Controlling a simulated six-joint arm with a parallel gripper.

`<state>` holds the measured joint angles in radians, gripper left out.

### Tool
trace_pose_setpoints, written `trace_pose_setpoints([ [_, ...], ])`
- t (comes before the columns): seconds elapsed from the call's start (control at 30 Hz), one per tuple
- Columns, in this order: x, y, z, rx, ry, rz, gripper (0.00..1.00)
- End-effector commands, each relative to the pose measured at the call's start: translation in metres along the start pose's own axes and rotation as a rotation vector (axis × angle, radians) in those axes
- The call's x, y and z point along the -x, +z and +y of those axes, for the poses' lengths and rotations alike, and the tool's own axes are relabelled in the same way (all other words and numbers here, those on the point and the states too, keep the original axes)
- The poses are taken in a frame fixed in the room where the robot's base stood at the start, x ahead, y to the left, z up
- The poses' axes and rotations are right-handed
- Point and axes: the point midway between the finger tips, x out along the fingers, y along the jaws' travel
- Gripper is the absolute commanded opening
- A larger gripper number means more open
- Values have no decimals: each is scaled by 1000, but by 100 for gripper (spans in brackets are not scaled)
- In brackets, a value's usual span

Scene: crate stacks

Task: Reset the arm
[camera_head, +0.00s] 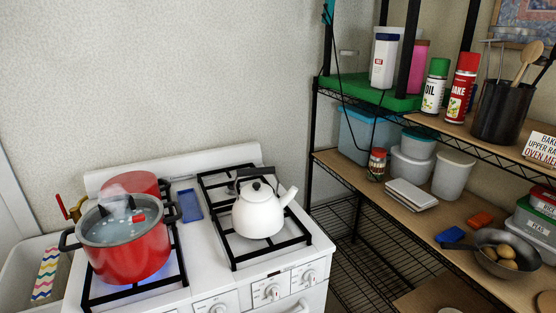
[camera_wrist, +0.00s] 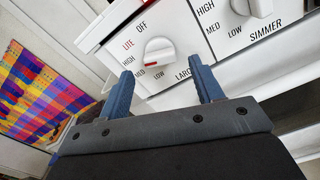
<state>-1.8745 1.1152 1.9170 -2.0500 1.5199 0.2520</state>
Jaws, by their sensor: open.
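My gripper (camera_wrist: 162,70) shows in the wrist view with its two blue fingers apart and nothing held between them. The fingers point toward the stove's front panel. A white knob (camera_wrist: 157,52) with a red mark lies ahead of the gap, beside labels OFF, LITE, HIGH, MED and LOW. I see no clear contact between the fingers and the knob. A second knob (camera_wrist: 252,8) is at the upper right, near SIMMER. My gripper does not show in the head view.
A loaded wire shelf (camera_head: 330,157) stands right. A colourful checked cloth (camera_wrist: 45,95) lies left in the wrist view.

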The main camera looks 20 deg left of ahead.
Motion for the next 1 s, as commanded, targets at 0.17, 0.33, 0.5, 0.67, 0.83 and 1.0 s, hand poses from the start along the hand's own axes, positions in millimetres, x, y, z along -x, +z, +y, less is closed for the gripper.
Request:
trace_pose_setpoints([
  [0.17, 31, 0, 1, 2, 4, 3, 60],
  [0.33, 57, 0, 1, 1, 4, 2, 60],
  [0.5, 82, 0, 1, 1, 5, 2, 60],
  [0.67, 104, 0, 1, 1, 4, 2, 60],
  [0.83, 125, 0, 1, 1, 4, 2, 60],
  [1.0, 133, 0, -1, 0, -3, -1, 60],
])
